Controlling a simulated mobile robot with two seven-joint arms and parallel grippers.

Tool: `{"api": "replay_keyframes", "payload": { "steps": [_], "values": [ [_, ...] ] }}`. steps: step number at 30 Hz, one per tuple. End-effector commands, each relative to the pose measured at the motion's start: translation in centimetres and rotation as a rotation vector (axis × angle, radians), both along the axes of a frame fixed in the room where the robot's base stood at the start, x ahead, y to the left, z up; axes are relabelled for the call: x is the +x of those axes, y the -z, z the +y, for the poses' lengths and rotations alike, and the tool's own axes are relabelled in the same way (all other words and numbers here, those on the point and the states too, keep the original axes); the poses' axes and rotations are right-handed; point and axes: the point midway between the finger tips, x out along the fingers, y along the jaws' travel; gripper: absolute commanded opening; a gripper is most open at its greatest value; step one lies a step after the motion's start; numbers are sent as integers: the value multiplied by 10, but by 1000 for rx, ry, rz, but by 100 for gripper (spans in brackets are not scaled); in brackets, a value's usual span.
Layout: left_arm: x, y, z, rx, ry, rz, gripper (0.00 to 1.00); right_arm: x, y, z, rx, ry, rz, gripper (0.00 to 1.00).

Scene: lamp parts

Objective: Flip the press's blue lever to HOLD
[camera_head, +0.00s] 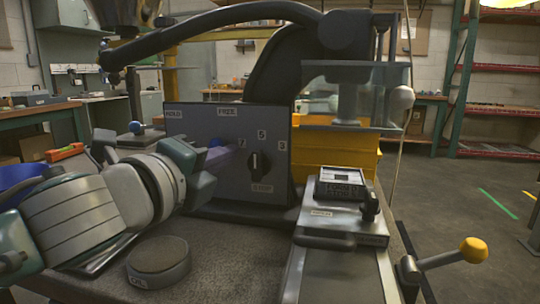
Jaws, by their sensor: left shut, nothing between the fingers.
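The press (270,120) has a dark grey front panel with a HOLD label (174,114) at its upper left and a FREE label (228,112) to the right of it. A blue-purple lever (222,157) shows on the panel below FREE, partly hidden by my left gripper. The lever's exact tilt is hard to see. My right gripper is not in view.
A black dial (258,165) with numbers and STOP is right of the lever. A round grey pad (159,260) lies in front. A slide with a small framed block (341,184) is at right, near a yellow-knobbed handle (473,250).

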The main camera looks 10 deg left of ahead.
Motion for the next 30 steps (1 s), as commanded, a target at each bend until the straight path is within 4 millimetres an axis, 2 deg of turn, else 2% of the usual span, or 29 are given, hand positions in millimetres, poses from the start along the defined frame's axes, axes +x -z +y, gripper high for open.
{"api": "replay_keyframes", "payload": {
  "steps": [30],
  "values": [
    [0, -8, 9, -170, -1, 6, 0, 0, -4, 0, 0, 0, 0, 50]
  ]
}}
